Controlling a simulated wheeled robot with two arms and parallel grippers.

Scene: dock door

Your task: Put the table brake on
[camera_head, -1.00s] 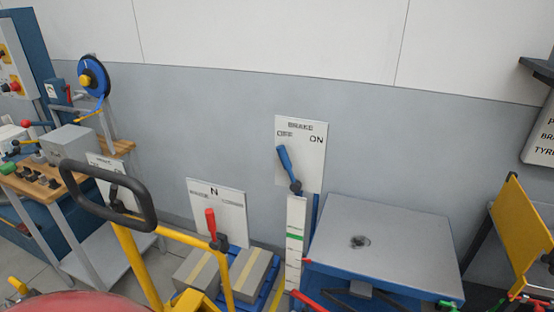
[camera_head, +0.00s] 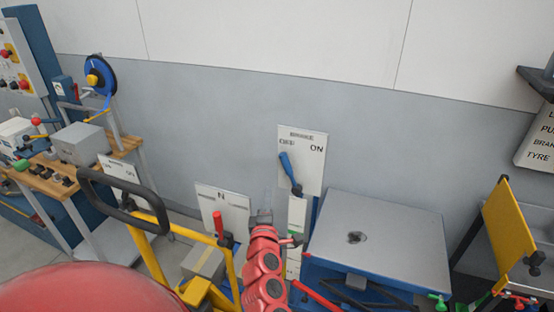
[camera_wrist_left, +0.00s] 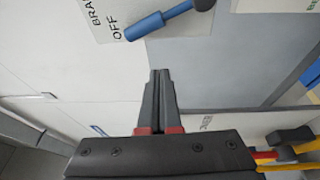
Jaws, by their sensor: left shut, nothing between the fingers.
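The brake lever has a blue handle (camera_head: 286,164) and leans left, towards OFF, on a white plate (camera_head: 314,160) marked BRAKE, OFF and ON. The table (camera_head: 390,230) with a grey top and blue frame stands to the right of it. My left gripper (camera_head: 262,214) is below and left of the lever, apart from it. In the left wrist view the shut, empty fingers (camera_wrist_left: 160,78) point up towards the plate (camera_wrist_left: 112,18), with the blue handle (camera_wrist_left: 157,22) above them. My right gripper is not in view.
A red lever (camera_head: 218,225) on a plate marked N stands just left of my left arm. A pallet truck handle (camera_head: 115,200) and a workbench (camera_head: 55,180) are further left. A yellow panel (camera_head: 509,225) is at right.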

